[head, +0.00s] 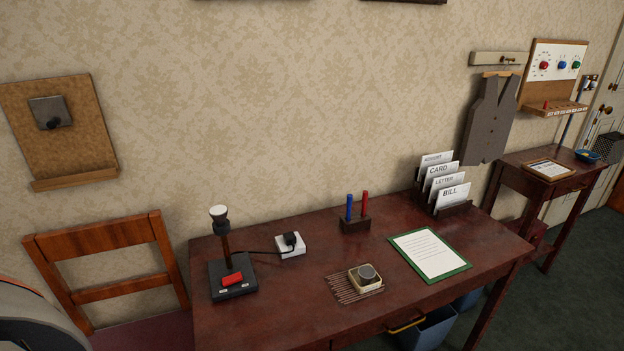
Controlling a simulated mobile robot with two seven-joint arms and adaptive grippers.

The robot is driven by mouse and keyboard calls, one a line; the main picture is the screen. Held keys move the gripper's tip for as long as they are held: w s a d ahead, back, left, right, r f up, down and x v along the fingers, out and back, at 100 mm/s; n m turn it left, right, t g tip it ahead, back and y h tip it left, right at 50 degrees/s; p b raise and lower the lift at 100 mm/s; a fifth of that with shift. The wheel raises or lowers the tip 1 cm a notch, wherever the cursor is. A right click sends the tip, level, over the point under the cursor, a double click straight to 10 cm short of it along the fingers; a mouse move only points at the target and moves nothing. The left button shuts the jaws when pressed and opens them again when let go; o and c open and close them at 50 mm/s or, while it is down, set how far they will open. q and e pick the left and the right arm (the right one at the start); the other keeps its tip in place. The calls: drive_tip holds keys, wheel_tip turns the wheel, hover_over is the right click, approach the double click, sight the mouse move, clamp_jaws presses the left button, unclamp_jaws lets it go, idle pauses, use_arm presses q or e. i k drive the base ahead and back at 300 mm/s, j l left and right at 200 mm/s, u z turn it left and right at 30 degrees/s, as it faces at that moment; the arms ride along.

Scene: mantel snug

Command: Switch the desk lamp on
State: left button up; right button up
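The desk lamp (226,243) stands at the left end of the dark red wooden desk (290,318). A black cord runs right from the lamp to a black plug in a white socket block (290,246). Neither of my grippers is in view.
Right of the lamp are a pen holder (355,224) with blue and red pens, a small tin (365,278) on a slatted mat, a green-edged paper (430,254) and a letter rack (443,206). A wooden chair (106,265) stands left. The desk's front left is clear.

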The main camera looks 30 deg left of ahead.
sight(229, 280)
drive_tip(key=u, duration=1.4)
drive_tip(key=l, duration=0.2)
